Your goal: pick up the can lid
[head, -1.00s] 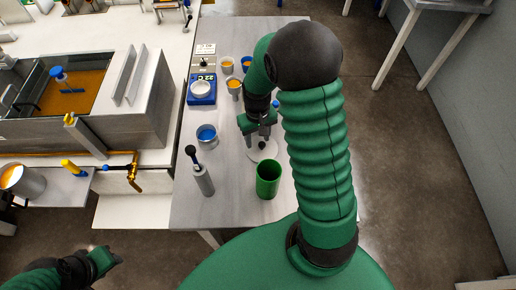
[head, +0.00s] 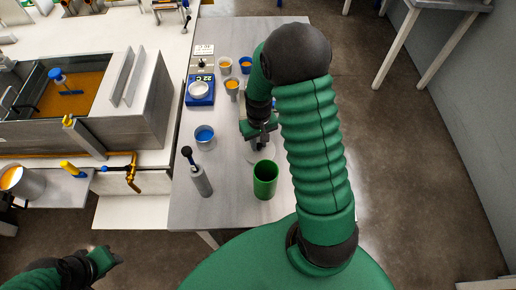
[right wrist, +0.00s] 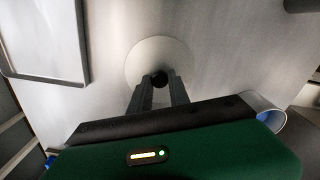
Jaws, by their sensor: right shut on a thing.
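The can lid is a pale grey disc with a black knob; it shows in the right wrist view (right wrist: 148,50) and partly in the head view (head: 268,155). My right gripper (right wrist: 159,84) is shut on the lid's knob, with the disc extending beyond the fingertips. In the head view the right gripper (head: 259,143) is over the table just behind the green can (head: 265,181), hiding part of the lid. I cannot tell whether the lid touches the table. My left gripper (head: 108,259) is at the lower left, away from the table; its fingers are too small to read.
A blue-filled cup (head: 205,136) and a grey cylinder with a black-knobbed handle (head: 200,178) stand left of the lid. A blue scale (head: 200,91) and several small cups are farther back. The resin bath (head: 72,92) is at the left. The table's front right is clear.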

